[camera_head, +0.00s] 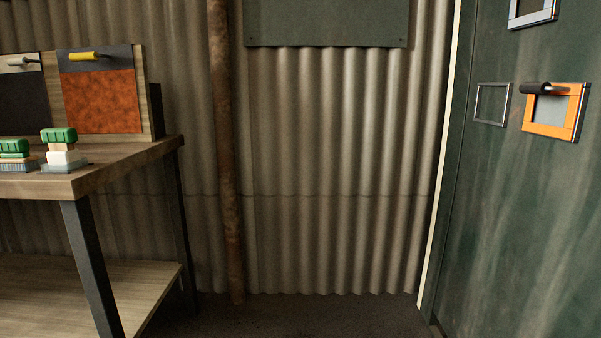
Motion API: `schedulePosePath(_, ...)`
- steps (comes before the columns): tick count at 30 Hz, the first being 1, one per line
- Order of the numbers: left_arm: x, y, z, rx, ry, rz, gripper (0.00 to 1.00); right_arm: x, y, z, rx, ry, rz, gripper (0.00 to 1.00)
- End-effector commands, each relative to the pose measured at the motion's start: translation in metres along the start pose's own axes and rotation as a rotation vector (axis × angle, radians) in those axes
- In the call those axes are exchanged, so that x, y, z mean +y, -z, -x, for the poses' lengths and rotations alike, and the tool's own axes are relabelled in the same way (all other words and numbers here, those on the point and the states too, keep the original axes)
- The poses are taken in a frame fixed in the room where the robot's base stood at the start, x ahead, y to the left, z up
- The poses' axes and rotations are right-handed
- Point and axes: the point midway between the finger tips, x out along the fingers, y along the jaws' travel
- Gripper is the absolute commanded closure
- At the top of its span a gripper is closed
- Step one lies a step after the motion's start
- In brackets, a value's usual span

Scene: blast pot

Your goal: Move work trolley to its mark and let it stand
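I see no work trolley that I can tell for certain and no floor mark in this view. A wooden bench (110,166) with dark metal legs and a lower shelf (100,292) stands at the left; I cannot tell whether it has wheels, as its feet are mostly cut off or hidden. Neither my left gripper nor my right gripper shows in the view.
The bench top holds green-and-white blocks (64,158) and an upright board with a rust-red panel (102,102). A corrugated wall (330,170) with a rusty pipe (226,150) lies ahead. A dark green panel (520,220) with an orange frame (581,112) stands right. Dark floor (310,315) between is clear.

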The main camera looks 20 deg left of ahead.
Motion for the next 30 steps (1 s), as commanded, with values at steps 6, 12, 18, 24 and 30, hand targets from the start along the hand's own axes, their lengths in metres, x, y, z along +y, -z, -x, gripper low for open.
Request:
schedulePosePath(6, -0.0012, -0.0016, -0.0039, -0.001, 0.004, -0.005, 0.50, -0.0030, -0.0049, 0.0006, -0.006, 0.006, 0.001, 1.00)
schedulePosePath(12, -0.0024, -0.0023, -0.0053, -0.002, 0.007, -0.009, 0.50, -0.0034, -0.0069, 0.0010, -0.006, 0.007, -0.002, 1.00)
schedulePosePath(18, -0.0024, -0.0023, -0.0053, -0.002, 0.008, -0.010, 0.50, -0.0043, -0.0070, 0.0013, -0.006, 0.009, -0.006, 1.00)
schedulePosePath(24, -0.0023, -0.0023, -0.0054, -0.001, 0.007, -0.009, 0.50, -0.0048, -0.0072, 0.0014, -0.007, 0.010, -0.007, 0.55)
schedulePosePath(30, -0.0015, -0.0020, -0.0053, -0.001, 0.005, -0.006, 0.50, -0.0036, -0.0078, 0.0015, -0.008, 0.008, -0.007, 0.33)
